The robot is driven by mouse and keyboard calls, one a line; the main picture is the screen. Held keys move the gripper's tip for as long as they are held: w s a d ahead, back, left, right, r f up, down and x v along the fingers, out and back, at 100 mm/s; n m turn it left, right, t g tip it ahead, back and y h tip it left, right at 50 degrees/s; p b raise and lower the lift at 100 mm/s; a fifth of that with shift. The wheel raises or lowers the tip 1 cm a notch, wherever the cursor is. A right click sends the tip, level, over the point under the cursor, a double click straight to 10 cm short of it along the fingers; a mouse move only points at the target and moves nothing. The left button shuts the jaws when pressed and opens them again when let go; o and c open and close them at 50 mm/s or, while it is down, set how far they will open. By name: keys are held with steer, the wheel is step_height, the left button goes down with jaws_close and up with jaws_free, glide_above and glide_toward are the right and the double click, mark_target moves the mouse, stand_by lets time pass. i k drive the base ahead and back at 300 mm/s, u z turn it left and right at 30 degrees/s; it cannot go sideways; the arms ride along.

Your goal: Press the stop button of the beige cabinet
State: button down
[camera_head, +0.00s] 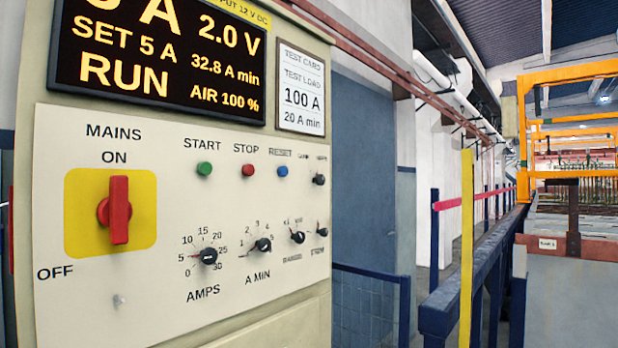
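The beige cabinet (305,322) fills the left half of the head view, with its control panel facing me at an angle. The red stop button (248,170) sits under the label STOP, between the green start button (204,169) and the blue reset button (282,171). The display (160,60) above reads RUN, SET 5 A, 2.0 V, 32.8 A min and AIR 100 %. The red mains switch (118,210) on its yellow plate stands upright, toward ON. My gripper is not in this view.
Several black knobs (208,256) sit below the buttons. A test card (301,92) is fixed right of the display. Right of the cabinet are a blue railing (372,290), a yellow post (466,240), a tank (570,290) and an orange frame (522,130).

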mark_target(248, 169)
steer(key=z, duration=1.6)
steer(key=k, duration=1.7)
steer(key=u, duration=1.55)
steer(key=i, duration=0.55)
steer(key=z, duration=0.05)
